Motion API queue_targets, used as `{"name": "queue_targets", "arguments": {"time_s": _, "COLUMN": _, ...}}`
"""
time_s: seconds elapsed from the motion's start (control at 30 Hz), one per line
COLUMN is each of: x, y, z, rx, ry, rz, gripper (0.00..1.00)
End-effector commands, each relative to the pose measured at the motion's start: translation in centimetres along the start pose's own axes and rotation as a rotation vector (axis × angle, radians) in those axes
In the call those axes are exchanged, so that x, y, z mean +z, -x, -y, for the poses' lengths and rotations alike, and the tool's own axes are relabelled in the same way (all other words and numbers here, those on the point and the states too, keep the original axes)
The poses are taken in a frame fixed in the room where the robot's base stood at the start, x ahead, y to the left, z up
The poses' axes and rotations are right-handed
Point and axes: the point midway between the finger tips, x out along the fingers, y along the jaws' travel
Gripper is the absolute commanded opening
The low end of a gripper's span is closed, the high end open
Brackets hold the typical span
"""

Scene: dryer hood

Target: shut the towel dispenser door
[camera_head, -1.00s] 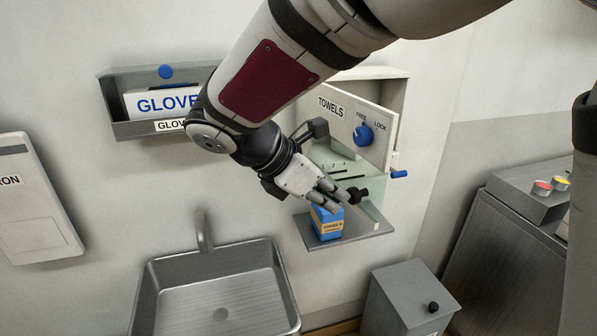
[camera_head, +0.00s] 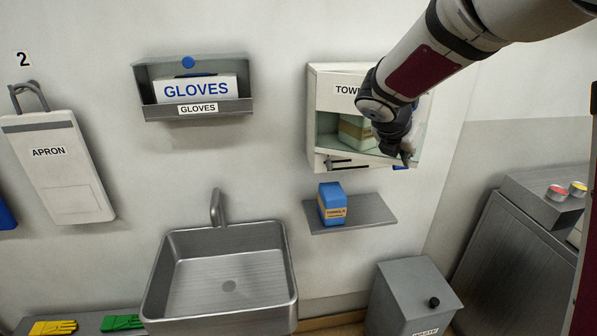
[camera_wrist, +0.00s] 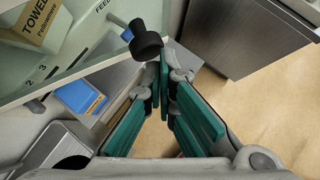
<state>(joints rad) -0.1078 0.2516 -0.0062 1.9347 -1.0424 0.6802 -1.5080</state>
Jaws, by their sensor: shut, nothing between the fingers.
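The towel dispenser (camera_head: 319,88) is a pale wall box marked TOWELS, at the right in the head view. Its clear door (camera_wrist: 100,50) shows in the wrist view, with a black knob (camera_wrist: 146,42) near its edge. My arm covers much of the door in the head view, so I cannot tell how far it stands open. A towel pack (camera_head: 352,133) is inside the dispenser. My gripper (camera_head: 405,152) is at the dispenser's lower right front. In the wrist view its fingers (camera_wrist: 165,78) are shut and empty, close beside the knob; contact is unclear.
A grey shelf (camera_head: 372,211) below the dispenser holds a blue towel pack (camera_head: 332,204). A sink (camera_head: 220,270) is at lower left, with a glove holder (camera_head: 198,110) above it. A waste bin (camera_head: 408,300) and a steel cabinet (camera_head: 515,250) stand at right.

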Motion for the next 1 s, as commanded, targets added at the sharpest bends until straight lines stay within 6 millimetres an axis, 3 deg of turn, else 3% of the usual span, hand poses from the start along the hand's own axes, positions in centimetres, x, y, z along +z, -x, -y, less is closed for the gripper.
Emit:
{"name": "queue_targets", "arguments": {"time_s": 0.2, "x": 3.4, "y": -3.5, "z": -1.0, "rx": -0.002, "ry": -0.003, "rz": 0.000, "gripper": 0.00}}
{"name": "queue_targets", "arguments": {"time_s": 0.5, "x": 6.5, "y": -6.6, "z": -3.0, "rx": 0.097, "ry": 0.096, "rz": 0.000, "gripper": 0.00}}
{"name": "queue_targets", "arguments": {"time_s": 1.0, "x": 8.0, "y": -8.0, "z": -4.5, "rx": 0.095, "ry": 0.096, "rz": -0.001, "gripper": 0.00}}
